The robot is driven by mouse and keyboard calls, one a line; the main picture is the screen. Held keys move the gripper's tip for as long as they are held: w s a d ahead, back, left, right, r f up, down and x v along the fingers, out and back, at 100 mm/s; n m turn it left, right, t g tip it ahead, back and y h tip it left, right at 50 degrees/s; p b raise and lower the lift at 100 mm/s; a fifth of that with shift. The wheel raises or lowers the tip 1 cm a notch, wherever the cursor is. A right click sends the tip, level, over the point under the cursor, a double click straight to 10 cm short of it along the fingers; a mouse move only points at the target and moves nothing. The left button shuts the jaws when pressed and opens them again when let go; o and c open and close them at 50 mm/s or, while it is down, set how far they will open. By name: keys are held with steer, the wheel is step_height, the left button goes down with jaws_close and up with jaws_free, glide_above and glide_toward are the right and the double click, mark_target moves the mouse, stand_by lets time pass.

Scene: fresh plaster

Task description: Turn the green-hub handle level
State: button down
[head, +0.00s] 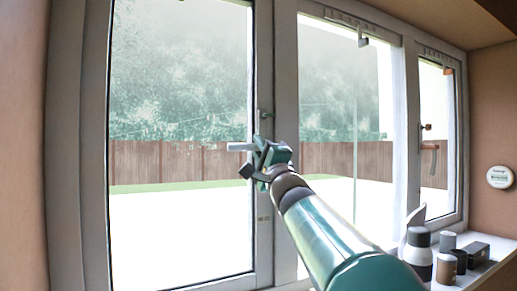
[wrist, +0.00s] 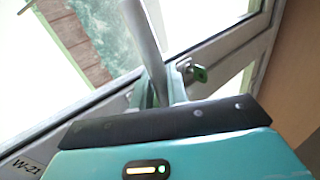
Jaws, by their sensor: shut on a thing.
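A grey handle bar (head: 240,147) sticks out to the left from the post between the left and middle panes. It lies close to level in the head view. My gripper (head: 257,160) is at its right end, in front of the post. In the wrist view the bar (wrist: 145,38) runs up from between my gripper's fingers (wrist: 160,88), which are shut on it. The handle's hub is hidden behind my gripper. A small green piece (wrist: 201,73) sits on the frame beside the fingers; it shows just above my gripper in the head view (head: 267,114).
The right pane has another handle with a copper-coloured hub (head: 427,127) and its lever hanging down. A bottle (head: 418,250), cups and a dark box (head: 475,254) stand on the sill at lower right. A round white device (head: 499,177) is on the right wall.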

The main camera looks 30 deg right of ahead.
steer(key=c, duration=1.5)
jaws_free()
steer(key=shift+o, duration=0.2)
steer(key=v, duration=1.3)
steer(key=shift+s+f, duration=0.15)
steer(key=shift+s, duration=0.2)
